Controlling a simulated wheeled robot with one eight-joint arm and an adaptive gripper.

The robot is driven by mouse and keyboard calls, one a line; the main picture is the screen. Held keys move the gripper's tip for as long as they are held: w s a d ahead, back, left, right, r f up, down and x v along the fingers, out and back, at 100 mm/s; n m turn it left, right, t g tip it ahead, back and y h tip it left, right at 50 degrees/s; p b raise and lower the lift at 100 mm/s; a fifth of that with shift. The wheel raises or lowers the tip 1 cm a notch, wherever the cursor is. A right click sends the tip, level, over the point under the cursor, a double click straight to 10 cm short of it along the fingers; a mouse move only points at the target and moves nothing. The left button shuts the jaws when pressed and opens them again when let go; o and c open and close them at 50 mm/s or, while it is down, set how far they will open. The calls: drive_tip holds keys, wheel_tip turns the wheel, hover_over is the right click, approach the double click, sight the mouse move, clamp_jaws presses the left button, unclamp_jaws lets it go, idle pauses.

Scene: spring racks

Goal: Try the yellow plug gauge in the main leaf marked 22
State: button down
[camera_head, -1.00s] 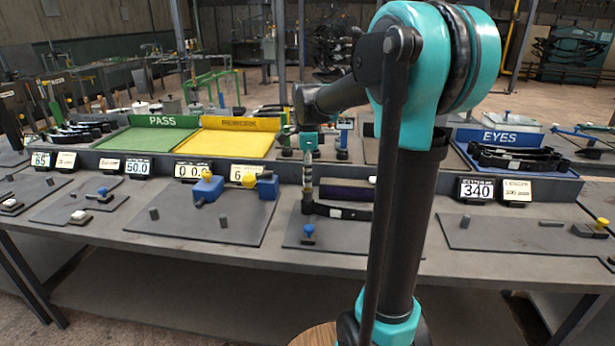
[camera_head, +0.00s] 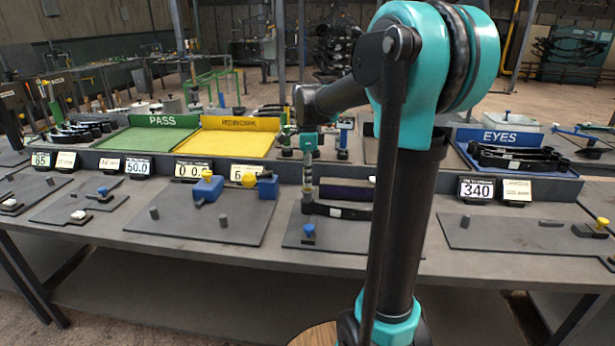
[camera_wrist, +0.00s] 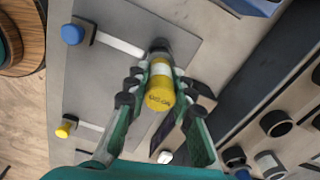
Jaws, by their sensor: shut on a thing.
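My gripper (camera_wrist: 157,97) is shut on the yellow plug gauge (camera_wrist: 160,83), with a finger on each side of it. The gauge has a yellow end with small dark lettering I cannot read, and a pale band. In the head view my gripper (camera_head: 308,152) points down with the gauge (camera_head: 308,182) upright below it. Its lower end is at the left end of a dark leaf (camera_head: 350,213) with a white label. I cannot tell whether the tip is inside the eye or just above it. No mark 22 is legible.
Behind are the green PASS tray (camera_head: 150,139), yellow REWORK tray (camera_head: 225,144) and blue EYES tray (camera_head: 550,176). Blue blocks (camera_head: 207,189) with yellow knobs stand left.

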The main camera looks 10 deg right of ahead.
drive_tip(key=shift+r, duration=0.2)
idle(3.5)
drive_tip(key=shift+r, duration=1.25)
drive_tip(key=shift+r, duration=0.1)
drive_tip(key=shift+r, duration=1.95)
